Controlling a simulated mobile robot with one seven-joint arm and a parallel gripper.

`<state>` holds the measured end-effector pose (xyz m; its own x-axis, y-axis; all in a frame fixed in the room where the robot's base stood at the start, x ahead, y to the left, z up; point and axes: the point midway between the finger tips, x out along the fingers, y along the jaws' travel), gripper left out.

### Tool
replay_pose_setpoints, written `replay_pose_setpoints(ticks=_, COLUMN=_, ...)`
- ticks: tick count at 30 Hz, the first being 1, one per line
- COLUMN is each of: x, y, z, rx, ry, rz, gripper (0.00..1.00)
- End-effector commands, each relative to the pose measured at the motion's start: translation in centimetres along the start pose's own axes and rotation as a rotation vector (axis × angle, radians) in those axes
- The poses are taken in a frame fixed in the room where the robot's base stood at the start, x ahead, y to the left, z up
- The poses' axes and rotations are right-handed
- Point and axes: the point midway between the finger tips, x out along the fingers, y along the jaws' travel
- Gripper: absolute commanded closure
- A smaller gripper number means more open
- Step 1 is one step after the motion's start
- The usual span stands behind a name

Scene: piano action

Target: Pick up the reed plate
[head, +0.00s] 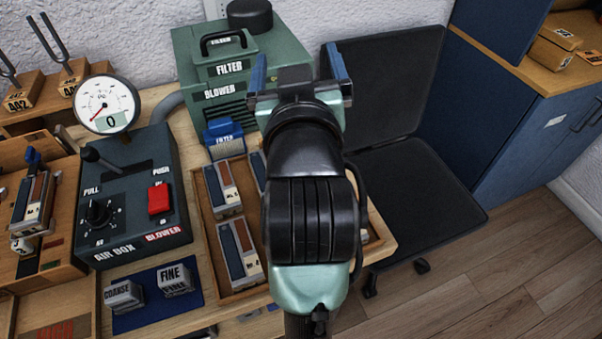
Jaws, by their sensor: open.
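Several reed plates, silver blocks with dark blue and brown strips, lie in a wooden tray on the bench. One reed plate (224,187) is at the tray's upper left and another reed plate (240,252) at its lower left. A similar plate (34,203) sits in a wooden fixture at the far left. I cannot tell which one is meant. My gripper (297,68) is open, its two blue-tipped fingers apart with nothing seen between them. It appears in front of the green blower box, above and beyond the tray. My arm hides the tray's right part.
The wooden tray (213,232) stands right of the air box (130,200) with its gauge (106,105). The green blower box (215,95) is behind. Coarse and fine blocks (174,281) sit in front. A dark chair (415,195) and blue cabinet (520,130) are right.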

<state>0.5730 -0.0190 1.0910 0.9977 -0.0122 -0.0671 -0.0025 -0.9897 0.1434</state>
Motion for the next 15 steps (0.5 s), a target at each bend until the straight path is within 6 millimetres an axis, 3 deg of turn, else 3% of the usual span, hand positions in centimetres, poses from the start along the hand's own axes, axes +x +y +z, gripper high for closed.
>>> replay_pose_setpoints(ticks=1, x=0.1, y=0.3, z=-0.8, rx=-0.008, ry=-0.068, rz=-0.01, gripper=0.03)
replay_pose_setpoints(ticks=8, x=-0.5, y=0.3, z=2.6, rx=-0.041, ry=-0.355, rz=-0.062, gripper=0.03)
replay_pose_setpoints(ticks=15, x=-3.7, y=0.1, z=5.8, rx=-0.064, ry=-0.649, rz=-0.138, gripper=0.03)
